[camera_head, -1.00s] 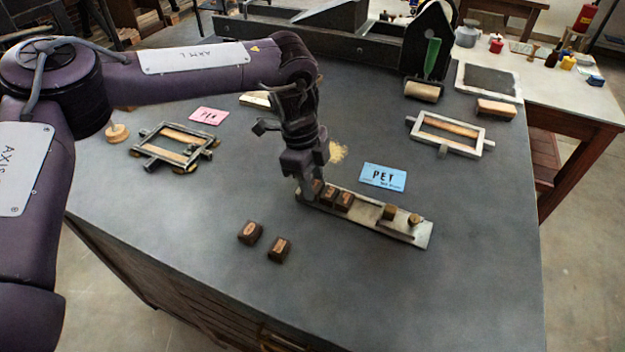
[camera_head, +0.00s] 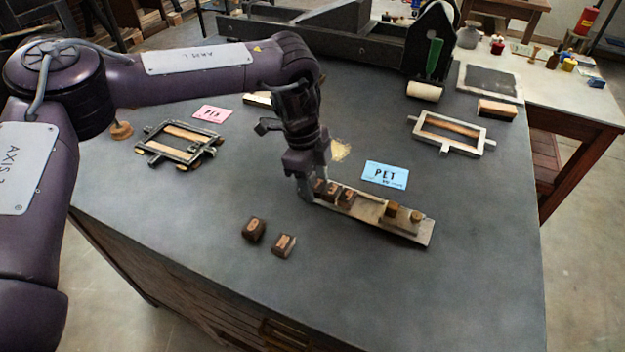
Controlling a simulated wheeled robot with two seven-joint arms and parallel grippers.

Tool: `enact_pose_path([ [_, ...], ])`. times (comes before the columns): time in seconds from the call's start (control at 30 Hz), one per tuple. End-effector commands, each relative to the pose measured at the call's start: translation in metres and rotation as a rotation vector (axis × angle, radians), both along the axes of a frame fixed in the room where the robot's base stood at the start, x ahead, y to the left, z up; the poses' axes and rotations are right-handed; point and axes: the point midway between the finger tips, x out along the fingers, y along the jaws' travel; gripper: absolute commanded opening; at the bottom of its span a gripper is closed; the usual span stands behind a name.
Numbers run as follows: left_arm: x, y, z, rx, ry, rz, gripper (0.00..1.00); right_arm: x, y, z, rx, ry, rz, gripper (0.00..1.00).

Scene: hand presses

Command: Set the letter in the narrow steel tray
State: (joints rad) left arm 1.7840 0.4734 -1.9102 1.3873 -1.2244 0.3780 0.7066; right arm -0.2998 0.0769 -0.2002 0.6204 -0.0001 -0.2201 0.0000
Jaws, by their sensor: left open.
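The narrow steel tray (camera_head: 370,213) lies on the dark bench top, slanting down to the right. Several small dark brown letter blocks (camera_head: 346,198) sit in a row at its left end. Two loose letter blocks, one on the left (camera_head: 254,229) and one on the right (camera_head: 284,245), lie on the bench in front of the tray. My left gripper (camera_head: 306,193) is open, pointing down at the tray's left end beside the leftmost block and partly hiding it. My right gripper is not in view.
A pink card (camera_head: 212,114) and a metal frame (camera_head: 179,144) lie at the left, another frame (camera_head: 447,133) at the right. The bench front is clear.

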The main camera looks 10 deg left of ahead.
Motion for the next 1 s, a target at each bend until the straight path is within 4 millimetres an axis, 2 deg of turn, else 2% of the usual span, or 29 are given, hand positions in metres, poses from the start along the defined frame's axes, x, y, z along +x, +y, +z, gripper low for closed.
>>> enact_pose_path([
  [0.03, -0.006, 0.0, -0.014, 0.008, 0.018, -0.009, 0.57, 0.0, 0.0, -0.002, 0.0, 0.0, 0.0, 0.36],
  [0.23, -0.005, 0.001, 0.007, 0.005, 0.015, -0.008, 0.57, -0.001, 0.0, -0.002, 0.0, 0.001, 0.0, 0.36],
  [0.5, 0.0, 0.014, 0.072, 0.004, 0.009, -0.003, 0.57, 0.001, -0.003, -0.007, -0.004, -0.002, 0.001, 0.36],
  [0.7, 0.001, 0.021, 0.109, 0.006, 0.01, -0.001, 0.57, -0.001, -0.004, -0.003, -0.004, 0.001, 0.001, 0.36],
  [0.8, 0.001, 0.023, 0.118, 0.005, 0.011, -0.001, 0.57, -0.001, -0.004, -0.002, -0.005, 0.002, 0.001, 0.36],
  [1.0, 0.001, 0.025, 0.122, 0.005, 0.012, -0.002, 0.57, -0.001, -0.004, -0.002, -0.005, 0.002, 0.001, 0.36],
])
